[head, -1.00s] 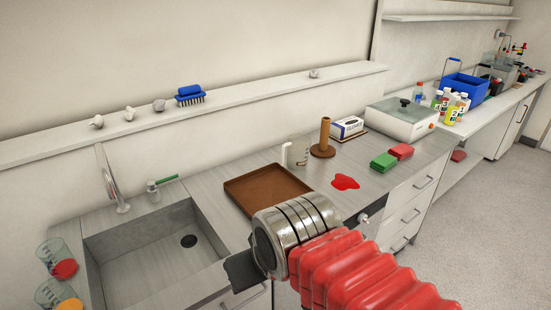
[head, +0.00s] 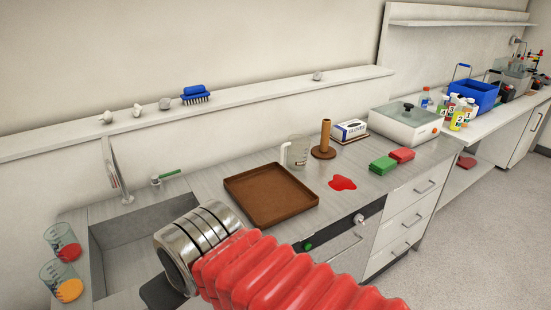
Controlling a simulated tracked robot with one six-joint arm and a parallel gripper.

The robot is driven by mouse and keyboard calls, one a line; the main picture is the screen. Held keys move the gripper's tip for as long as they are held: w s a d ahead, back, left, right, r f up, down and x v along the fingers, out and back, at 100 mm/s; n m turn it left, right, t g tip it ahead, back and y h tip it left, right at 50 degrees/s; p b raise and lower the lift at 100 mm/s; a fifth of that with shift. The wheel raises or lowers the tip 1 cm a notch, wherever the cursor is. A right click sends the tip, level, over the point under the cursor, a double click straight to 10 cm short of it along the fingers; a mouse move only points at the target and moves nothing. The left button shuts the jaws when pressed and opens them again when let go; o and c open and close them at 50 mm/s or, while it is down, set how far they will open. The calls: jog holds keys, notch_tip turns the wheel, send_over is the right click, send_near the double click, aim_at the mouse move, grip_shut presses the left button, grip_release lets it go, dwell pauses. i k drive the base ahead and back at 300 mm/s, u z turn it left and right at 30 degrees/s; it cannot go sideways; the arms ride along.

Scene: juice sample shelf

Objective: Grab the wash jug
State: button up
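A clear jug with a pale handle (head: 297,151), which looks like the wash jug, stands upright on the counter behind the brown tray (head: 270,221). Its handle is on its left side. My gripper (head: 160,291) is low in the picture in front of the sink, well to the left of the jug and nearer to me. Only a dark part of it shows past the metal wrist, so its opening is hidden.
A red puddle (head: 342,183), a brown post on a round base (head: 325,140) and green (head: 383,165) and red (head: 402,155) sponges are right of the jug. Two beakers with red (head: 63,243) and orange (head: 62,280) contents stand left of the sink (head: 135,243).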

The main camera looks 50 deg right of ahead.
aim_at(298, 145)
jog(key=u, duration=1.55)
jog(key=k, duration=1.6)
jog(key=z, duration=1.75)
